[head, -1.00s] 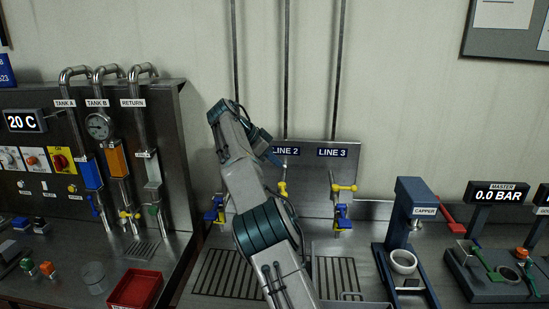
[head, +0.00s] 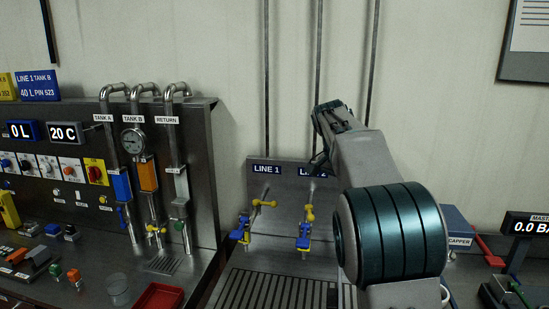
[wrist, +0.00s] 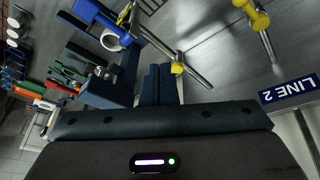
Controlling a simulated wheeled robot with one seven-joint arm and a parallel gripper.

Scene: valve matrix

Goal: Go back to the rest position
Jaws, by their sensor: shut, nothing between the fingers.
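My arm crosses the right of the head view, in front of the LINE panel (head: 285,210). My gripper shows in the wrist view (wrist: 162,84) with its two dark fingers side by side, shut and empty. It points past the panel, with a yellow-handled valve pipe (wrist: 177,67) just beyond the fingertips; I cannot tell whether they touch. In the head view the LINE 1 valve (head: 243,230) and LINE 2 valve (head: 305,230) have blue and yellow handles. LINE 3 is hidden behind my arm.
The tank panel (head: 205,150) with pipes, gauge and knobs stands at left. A red tray (head: 158,297) and a clear cup (head: 118,290) lie before it. The blue capper (head: 456,222) and the pressure display (head: 528,226) stand at right.

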